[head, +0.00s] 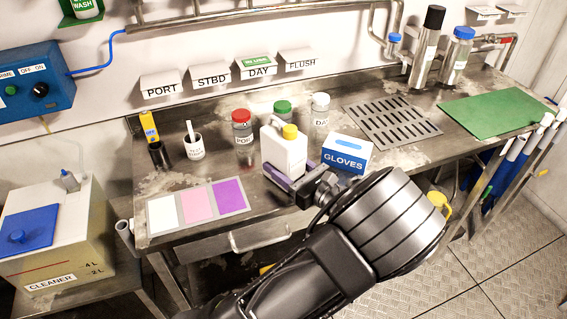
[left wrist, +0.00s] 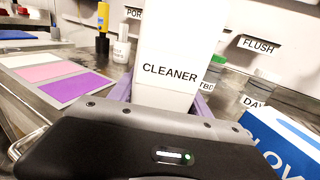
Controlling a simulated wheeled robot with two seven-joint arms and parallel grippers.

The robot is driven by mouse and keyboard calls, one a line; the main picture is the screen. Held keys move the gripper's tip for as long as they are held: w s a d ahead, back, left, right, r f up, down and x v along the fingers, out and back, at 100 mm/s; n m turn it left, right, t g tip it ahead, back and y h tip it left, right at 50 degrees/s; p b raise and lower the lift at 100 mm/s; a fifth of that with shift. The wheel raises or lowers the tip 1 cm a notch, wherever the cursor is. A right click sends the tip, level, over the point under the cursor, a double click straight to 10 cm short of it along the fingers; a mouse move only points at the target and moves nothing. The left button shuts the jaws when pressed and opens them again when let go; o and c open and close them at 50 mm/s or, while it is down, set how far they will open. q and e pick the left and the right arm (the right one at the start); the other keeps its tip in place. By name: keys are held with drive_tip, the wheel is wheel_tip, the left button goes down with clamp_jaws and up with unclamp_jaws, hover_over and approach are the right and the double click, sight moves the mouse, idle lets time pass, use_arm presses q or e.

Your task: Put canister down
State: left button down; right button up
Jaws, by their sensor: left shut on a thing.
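The canister (head: 284,152) is white with a yellow cap and a handle. It stands upright over the middle of the steel bench. In the left wrist view the canister (left wrist: 178,45) shows the label CLEANER, and its top is cut off. My left gripper (head: 286,182) is shut on its lower part, with one purple finger on each side. These fingers also show in the left wrist view (left wrist: 162,100). The canister's base is hidden by the gripper, so I cannot tell whether it touches the bench.
A GLOVES box (head: 345,153) stands close right of the canister. Jars with red (head: 242,127), green (head: 283,112) and white (head: 320,108) lids stand near it. A three-colour card (head: 198,207) lies left. A drain grate (head: 392,122) and green mat (head: 492,112) lie right. A CLEANER tank (head: 75,240) stands far left.

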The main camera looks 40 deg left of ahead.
use_arm(q)
drive_tip(key=shift+c, duration=2.4)
unclamp_jaws()
drive_tip(key=shift+r, duration=0.1)
drive_tip(key=v, duration=1.2)
drive_tip(key=shift+b, duration=0.35)
